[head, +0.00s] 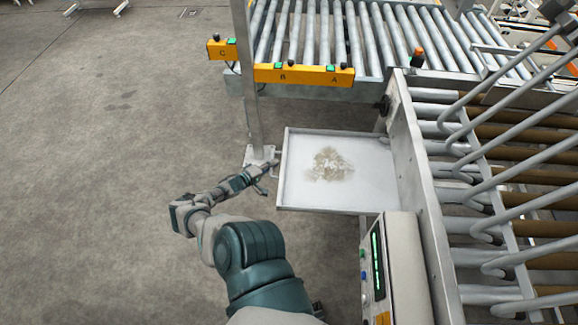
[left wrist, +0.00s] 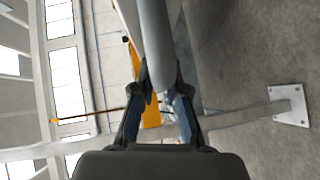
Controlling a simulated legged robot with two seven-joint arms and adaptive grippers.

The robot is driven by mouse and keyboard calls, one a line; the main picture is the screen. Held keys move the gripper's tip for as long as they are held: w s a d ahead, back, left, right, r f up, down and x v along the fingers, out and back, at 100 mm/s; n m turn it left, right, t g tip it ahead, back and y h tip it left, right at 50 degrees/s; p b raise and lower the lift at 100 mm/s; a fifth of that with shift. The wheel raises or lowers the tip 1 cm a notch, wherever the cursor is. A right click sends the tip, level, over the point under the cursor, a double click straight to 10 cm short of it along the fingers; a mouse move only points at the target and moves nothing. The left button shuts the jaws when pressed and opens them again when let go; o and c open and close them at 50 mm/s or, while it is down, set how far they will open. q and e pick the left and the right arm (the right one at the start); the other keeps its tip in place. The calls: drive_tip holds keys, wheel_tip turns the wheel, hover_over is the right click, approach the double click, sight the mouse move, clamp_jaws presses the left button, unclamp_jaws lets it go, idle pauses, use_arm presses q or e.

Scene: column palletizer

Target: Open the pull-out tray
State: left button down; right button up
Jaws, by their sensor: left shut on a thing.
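The pull-out tray (head: 300,196) is a shallow, light grey metal tray with a raised rim. In the head view it sticks out to the left from the side of the roller machine, with a brownish stain and pale crumbs on its floor. My left gripper (head: 264,177) is at the tray's left edge. In the left wrist view the left gripper (left wrist: 162,92) is shut on a smooth grey part of the tray (left wrist: 155,45), seen nearly edge-on; the exact grip is partly hidden by the fingers. My right gripper is not in view.
A control box (head: 400,265) with a green display stands below the tray. A grey post (head: 248,75) on a floor plate stands behind my left gripper. A roller conveyor (head: 330,35) with an orange button bar (head: 303,75) is at the back.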

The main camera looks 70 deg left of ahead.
use_arm(q)
drive_tip(key=shift+s+a+r, duration=0.1)
drive_tip(key=shift+s+a, duration=0.65)
drive_tip(key=shift+s, duration=0.35)
drive_tip(key=c, duration=1.2)
unclamp_jaws()
drive_tip(key=shift+w+f, duration=0.1)
drive_tip(key=shift+f, duration=0.1)
drive_tip(key=shift+d, duration=0.15)
drive_tip(key=v, duration=1.2)
drive_tip(key=shift+f, duration=0.1)
